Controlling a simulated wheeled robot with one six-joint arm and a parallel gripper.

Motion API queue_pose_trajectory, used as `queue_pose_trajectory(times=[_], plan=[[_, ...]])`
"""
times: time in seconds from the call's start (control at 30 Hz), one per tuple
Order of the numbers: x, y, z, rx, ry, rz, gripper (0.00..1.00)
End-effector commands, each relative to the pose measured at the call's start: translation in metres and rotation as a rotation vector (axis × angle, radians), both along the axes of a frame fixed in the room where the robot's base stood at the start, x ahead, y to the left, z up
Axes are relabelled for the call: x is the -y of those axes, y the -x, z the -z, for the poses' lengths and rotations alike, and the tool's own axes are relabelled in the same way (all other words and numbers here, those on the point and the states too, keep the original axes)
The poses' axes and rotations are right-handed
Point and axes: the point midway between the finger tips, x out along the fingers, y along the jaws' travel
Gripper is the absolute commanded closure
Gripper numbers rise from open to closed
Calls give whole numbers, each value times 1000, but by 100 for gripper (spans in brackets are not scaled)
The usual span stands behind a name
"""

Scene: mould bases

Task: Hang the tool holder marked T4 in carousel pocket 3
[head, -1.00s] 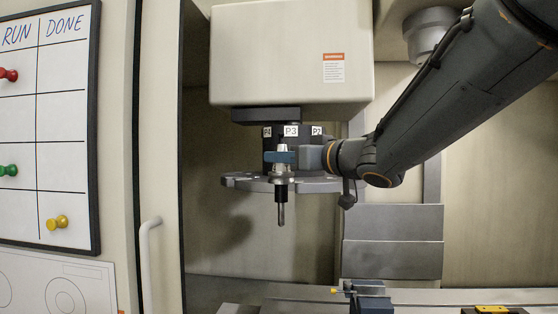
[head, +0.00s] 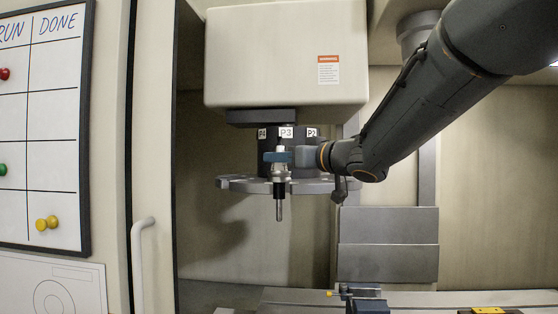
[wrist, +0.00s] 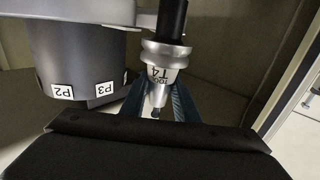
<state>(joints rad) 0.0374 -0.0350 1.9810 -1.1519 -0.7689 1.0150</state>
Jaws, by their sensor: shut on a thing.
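The tool holder marked T4 (head: 279,174) is upright in front of the carousel disc (head: 232,184), with its dark shank and thin tool pointing down. My gripper (head: 278,157) is shut on it near its upper end. In the wrist view the T4 holder (wrist: 162,62) sits between the blue fingers of my gripper (wrist: 158,100), its T4 mark readable. The P3 label (head: 286,132) is just above and behind the holder in the head view. The label also shows in the wrist view (wrist: 107,88). The holder hides the disc edge below P3, so I cannot tell whether it touches the pocket.
Labels P4 (head: 262,134) and P2 (head: 311,133) flank P3. A large cream housing (head: 285,55) hangs above the carousel. A dark blue vise (head: 366,300) stands below. The cabinet wall and door handle (head: 140,265) are at the left.

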Motion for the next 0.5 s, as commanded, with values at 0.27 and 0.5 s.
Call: queue_pose_trajectory(times=[0.27,0.5], plan=[[3,-16,-3,4,-2,-1,100],[6,-30,-3,5,-1,-2,100]])
